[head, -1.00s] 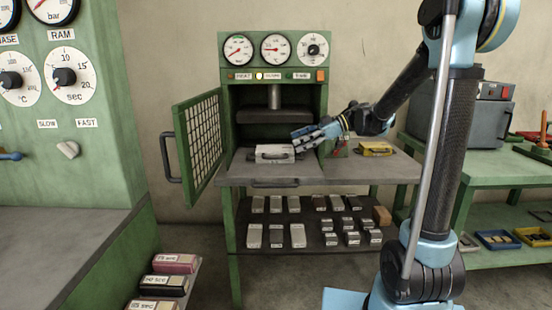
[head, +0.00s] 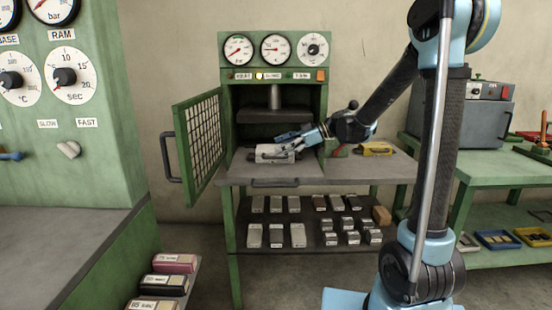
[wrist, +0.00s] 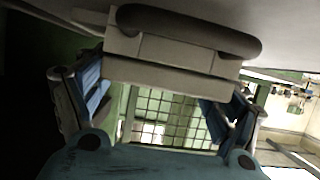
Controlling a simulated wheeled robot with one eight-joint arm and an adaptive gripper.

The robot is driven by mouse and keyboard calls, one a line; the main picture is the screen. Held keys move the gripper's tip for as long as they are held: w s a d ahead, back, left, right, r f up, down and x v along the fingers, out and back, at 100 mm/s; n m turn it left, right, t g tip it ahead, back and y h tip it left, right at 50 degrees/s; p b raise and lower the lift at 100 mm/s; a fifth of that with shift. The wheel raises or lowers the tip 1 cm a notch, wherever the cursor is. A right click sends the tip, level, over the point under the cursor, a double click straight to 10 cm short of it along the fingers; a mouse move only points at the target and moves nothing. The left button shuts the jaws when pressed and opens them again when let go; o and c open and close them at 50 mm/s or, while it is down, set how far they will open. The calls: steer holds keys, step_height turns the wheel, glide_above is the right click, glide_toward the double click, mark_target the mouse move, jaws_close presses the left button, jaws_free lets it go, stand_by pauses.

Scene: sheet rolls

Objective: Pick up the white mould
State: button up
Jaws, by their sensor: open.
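The white mould (head: 272,158), a pale block, sits on the grey plate (head: 237,169) in front of the green press. In the wrist view the mould (wrist: 165,80) fills the upper middle, with a thick dark handle (wrist: 190,30). My gripper (head: 277,145) reaches in from the right at the mould, and its fingers partly cover it. In the wrist view my gripper (wrist: 160,100) is open, with one blue-padded finger on each side of the mould. I cannot tell whether the pads touch it.
The press's mesh door (head: 203,138) stands open at the left. The press ram (head: 274,97) is above and behind the mould. A yellow mould (head: 376,149) sits to the right on the same surface. Several grey blocks lie on the shelf (head: 300,245) below.

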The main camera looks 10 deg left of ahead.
steer(key=c, duration=1.8)
steer(key=shift+r, duration=0.1)
steer(key=shift+c, duration=0.2)
